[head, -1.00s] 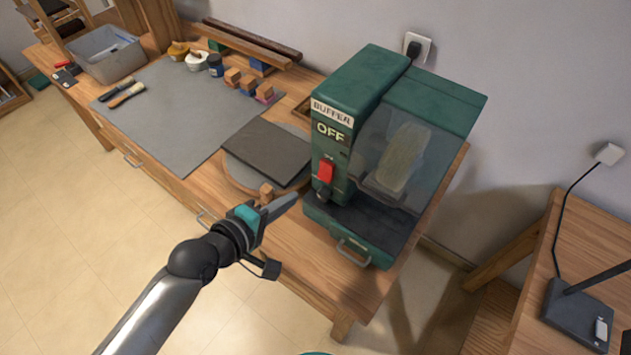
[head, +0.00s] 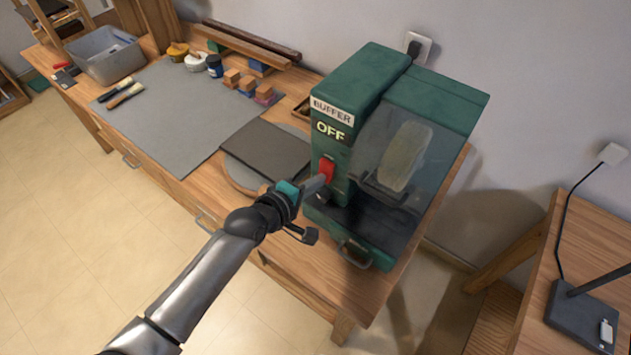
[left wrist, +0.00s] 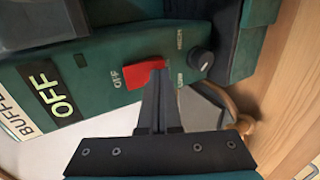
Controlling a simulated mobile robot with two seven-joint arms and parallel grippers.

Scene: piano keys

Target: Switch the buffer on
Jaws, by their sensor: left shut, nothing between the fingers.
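The buffer (head: 440,100) is a green machine with a clear shield, standing on the bench. Its front carries a "BUFFER" label and a sign (head: 330,131) that reads "OFF". The red switch (head: 326,169) sits below that sign; it also shows in the left wrist view (left wrist: 146,72), beside the black knob (left wrist: 201,59). My left gripper (head: 321,184) is shut and empty, its fingertips at the switch. In the left wrist view the fingertips (left wrist: 158,75) overlap the switch's edge; whether they touch it I cannot tell. My right gripper is not in view.
A dark square slab (head: 262,150) lies on a round board left of the buffer. A grey mat (head: 175,110) with brushes, jars and small blocks covers the bench further left. A side table with a lamp base (head: 580,315) stands at right.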

